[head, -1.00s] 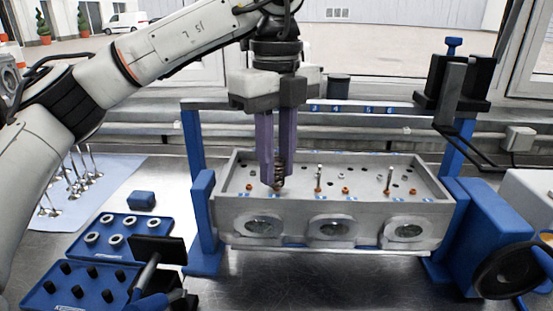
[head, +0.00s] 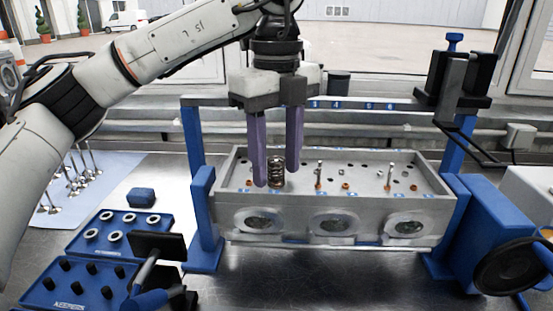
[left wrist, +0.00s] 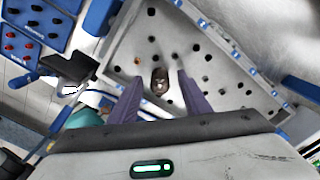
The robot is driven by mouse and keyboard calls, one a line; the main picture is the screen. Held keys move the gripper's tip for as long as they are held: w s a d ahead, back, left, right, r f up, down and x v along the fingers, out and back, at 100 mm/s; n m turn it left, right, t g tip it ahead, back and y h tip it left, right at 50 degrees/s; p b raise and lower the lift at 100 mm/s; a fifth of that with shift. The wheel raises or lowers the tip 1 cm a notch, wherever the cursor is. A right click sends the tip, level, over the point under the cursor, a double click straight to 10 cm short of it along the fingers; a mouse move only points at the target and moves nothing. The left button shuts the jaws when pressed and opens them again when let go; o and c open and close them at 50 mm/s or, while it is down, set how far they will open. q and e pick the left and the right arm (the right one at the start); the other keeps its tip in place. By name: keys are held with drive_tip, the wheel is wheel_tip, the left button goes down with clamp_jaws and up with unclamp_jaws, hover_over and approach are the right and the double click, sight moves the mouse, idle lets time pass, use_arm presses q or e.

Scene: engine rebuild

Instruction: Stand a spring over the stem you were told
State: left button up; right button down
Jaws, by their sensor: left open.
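A dark coil spring (head: 276,173) stands upright on the top face of the grey cylinder head (head: 330,228), toward its left end. My left gripper (head: 277,184) is open, its two purple fingers apart on either side of the spring. In the left wrist view the spring (left wrist: 160,82) shows end-on between the open fingers (left wrist: 158,84). The stem inside the spring cannot be made out clearly. Two other bare stems stand to the right, a middle stem (head: 319,173) and a right stem (head: 389,177), each with an orange-brown ring at its foot. My right gripper is not in view.
Blue frame posts (head: 202,215) flank the head, with a black clamp (head: 455,85) at the upper right. Blue trays of rings (head: 120,232) and dark keepers (head: 82,285) lie at left. Loose valves stand on a pale blue mat (head: 105,175). Free bench shows in front.

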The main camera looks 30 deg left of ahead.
use_arm(q)
drive_tip(key=shift+r, duration=0.35)
wheel_tip(320, 180, up, 8)
drive_tip(key=shift+r+p, duration=0.2)
drive_tip(key=shift+p, duration=1)
drive_tip(key=shift+r, duration=0.65)
